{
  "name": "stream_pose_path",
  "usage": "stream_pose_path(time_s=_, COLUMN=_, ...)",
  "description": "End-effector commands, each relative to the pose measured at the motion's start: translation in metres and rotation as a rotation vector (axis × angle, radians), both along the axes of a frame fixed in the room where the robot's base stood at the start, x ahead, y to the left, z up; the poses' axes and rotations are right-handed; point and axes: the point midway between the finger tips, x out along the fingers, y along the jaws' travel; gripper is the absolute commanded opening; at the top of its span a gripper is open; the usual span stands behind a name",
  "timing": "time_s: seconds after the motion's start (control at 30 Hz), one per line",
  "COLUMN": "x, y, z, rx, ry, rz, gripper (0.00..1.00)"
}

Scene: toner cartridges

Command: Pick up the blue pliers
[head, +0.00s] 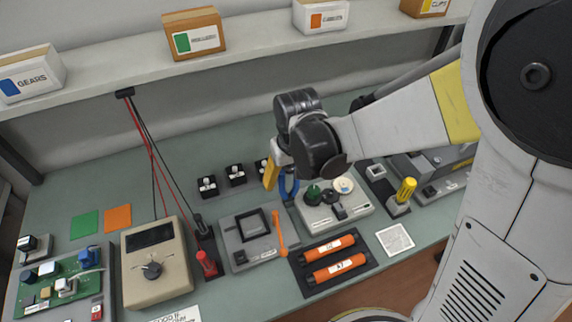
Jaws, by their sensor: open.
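The blue pliers (289,187) lie on the green bench top in the middle of the head view, partly covered by my gripper and wrist. Only a blue part of them shows clearly. My gripper (277,176) points down right at the pliers, with a yellow finger (270,177) on their left side. The other finger is hidden or hard to make out. My gripper is open. I cannot tell whether it touches the pliers.
A grey panel with an orange tool (280,234) stands in front. A panel with knobs (345,212) is close on the right, and small black switches (235,174) on the left. Orange cartridges (333,267) lie nearer. A shelf with boxes (195,34) runs behind.

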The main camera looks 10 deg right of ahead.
Motion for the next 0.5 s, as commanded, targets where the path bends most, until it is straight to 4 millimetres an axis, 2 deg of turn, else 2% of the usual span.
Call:
stream_pose_path(time_s=0.03, x=0.0014, y=0.0003, z=-0.011, rx=0.0, ry=0.0, rz=0.0, gripper=0.78)
stream_pose_path(time_s=0.1, x=0.0019, y=0.0003, z=-0.016, rx=0.0, ry=0.0, rz=0.0, gripper=0.78)
stream_pose_path(time_s=0.3, x=0.0019, y=0.0002, z=-0.015, rx=0.0, ry=0.0, rz=0.0, gripper=0.78)
stream_pose_path(time_s=0.37, x=0.0019, y=0.0002, z=-0.0149, rx=0.0, ry=0.0, rz=-0.001, gripper=0.64)
stream_pose_path(time_s=0.5, x=0.0019, y=0.0002, z=-0.0149, rx=0.0, ry=0.0, rz=-0.001, gripper=0.21)
